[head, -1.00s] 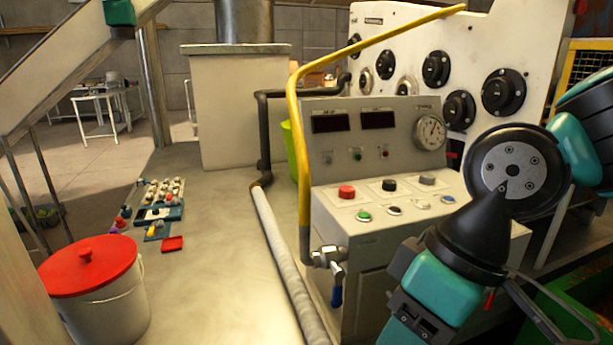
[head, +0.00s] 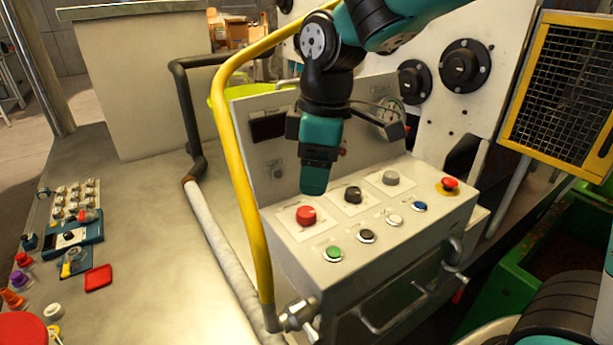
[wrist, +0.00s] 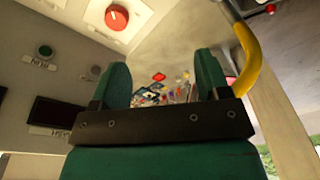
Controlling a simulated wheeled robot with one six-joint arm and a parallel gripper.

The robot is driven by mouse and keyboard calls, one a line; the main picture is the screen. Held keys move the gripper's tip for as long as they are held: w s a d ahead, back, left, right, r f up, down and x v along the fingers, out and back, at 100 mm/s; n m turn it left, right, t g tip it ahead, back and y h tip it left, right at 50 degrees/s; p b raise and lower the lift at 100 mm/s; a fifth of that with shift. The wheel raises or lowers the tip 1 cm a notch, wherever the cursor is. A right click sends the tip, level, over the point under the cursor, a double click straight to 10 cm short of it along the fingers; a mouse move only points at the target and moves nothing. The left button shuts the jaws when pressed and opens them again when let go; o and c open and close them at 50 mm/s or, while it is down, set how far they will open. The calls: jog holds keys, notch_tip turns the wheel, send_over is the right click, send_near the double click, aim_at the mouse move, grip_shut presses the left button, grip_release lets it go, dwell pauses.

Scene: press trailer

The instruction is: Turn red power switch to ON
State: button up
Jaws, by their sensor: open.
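The red switch (head: 306,214) is a round red knob on the control panel's sloping top (head: 345,240), at its left end. In the wrist view the red switch (wrist: 117,16) is at the top, with a white mark on its face. It lies outside the gap between my fingers, up and to the left. My gripper (head: 314,182) hangs just above the red switch in the head view, apparently apart from it. In the wrist view my gripper (wrist: 164,80) has its two teal fingers spread with nothing between them. The switch's label is too small to read.
A black knob (head: 352,194) and a grey knob (head: 391,178) sit beside the switch, with several push buttons in front. A red mushroom button (head: 450,183) is at the right end. A yellow pipe (head: 240,165) runs up close on the left.

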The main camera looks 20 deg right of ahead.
aim_at(306, 211)
jog(key=w+d+r+n+h+p, duration=0.1)
jog(key=w+d+r+n+p, duration=0.15)
jog(key=w, duration=0.45)
jog(key=shift+n, duration=0.25)
jog(key=f+p, duration=0.1)
jog(key=f, duration=0.4)
jog(key=f+p, duration=0.1)
jog(key=f, duration=0.5)
jog(key=a+f+p, duration=0.1)
jog(key=f+p, duration=0.1)
jog(key=f, duration=0.3)
jog(key=shift+w+f, duration=0.25)
jog(key=shift+f, duration=0.1)
jog(key=c, duration=0.9)
